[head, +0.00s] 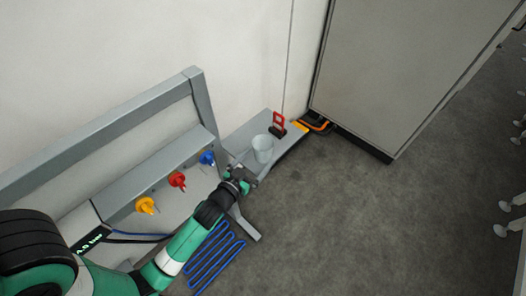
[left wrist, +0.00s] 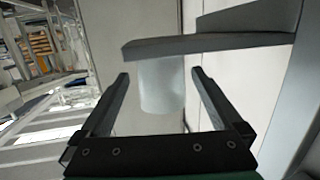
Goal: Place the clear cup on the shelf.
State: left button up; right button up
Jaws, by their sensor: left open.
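A clear, whitish cup (head: 262,148) appears upright at the front edge of the small grey shelf (head: 240,136) beside the wall. My left gripper (head: 246,174) is open, just in front of and below the cup in the head view. In the left wrist view, the cup (left wrist: 160,88) shows between the two spread fingers of the left gripper (left wrist: 160,74), with a visible gap on each side. There the cup meets the grey shelf bar (left wrist: 215,44), which crosses the upper picture. Whether a finger touches the cup cannot be told. My right gripper is out of view.
A red and black item (head: 279,124) stands on the shelf behind the cup. A grey rail carries blue (head: 207,158), red (head: 177,180) and yellow (head: 146,205) knobs to the left. A blue coiled hose (head: 215,258) lies below.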

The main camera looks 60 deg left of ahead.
aim_at(268, 146)
pick_arm(q)
jog(key=b+x, duration=0.1)
jog(key=x, duration=0.3)
jog(key=shift+w+a+r, duration=0.15)
jog(key=shift+w+r, duration=0.05)
jog(key=shift+s, duration=0.1)
jog(key=shift+c, duration=0.4)
jog(key=c, duration=1.2)
jog(key=shift+c, duration=0.2)
jog(key=shift+r, duration=0.15)
jog(key=shift+r+p, duration=0.35)
notch_tip(268, 146, up, 3)
jog(key=shift+f+p, duration=0.2)
jog(key=shift+p, duration=0.85)
jog(key=s+d+r+p, duration=0.4)
jog(key=s+d+r, duration=0.5)
jog(key=s+d, duration=0.1)
jog(key=shift+r, duration=0.25)
